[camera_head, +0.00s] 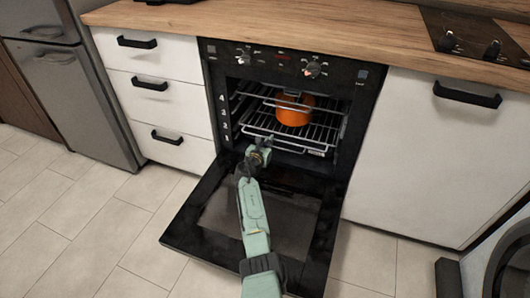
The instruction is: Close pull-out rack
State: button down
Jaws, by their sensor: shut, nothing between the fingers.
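The pull-out rack (285,130) is a wire oven rack inside the black oven (362,112), and its front part sticks out toward the opening. An orange pot (294,112) stands on or behind the rack wires. The oven door (300,225) is folded down, flat and open. My gripper (262,148) is shut and empty at the front left of the rack, above the inner edge of the door. I cannot tell whether it touches the rack. My arm hides part of the door.
White drawers (155,90) stand left of the oven, beside a grey fridge (75,90). A white cabinet (430,150) is on the right. A wooden worktop (280,22) runs above. The tiled floor (80,220) at left is clear.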

jog(key=shift+w+d+r+b, duration=0.1)
jog(key=shift+w+d+b, duration=0.1)
jog(key=shift+w, duration=0.35)
jog(key=shift+w+d+r+b, duration=0.1)
jog(key=shift+w+d, duration=0.05)
jog(key=shift+w, duration=0.35)
jog(key=shift+r, duration=0.1)
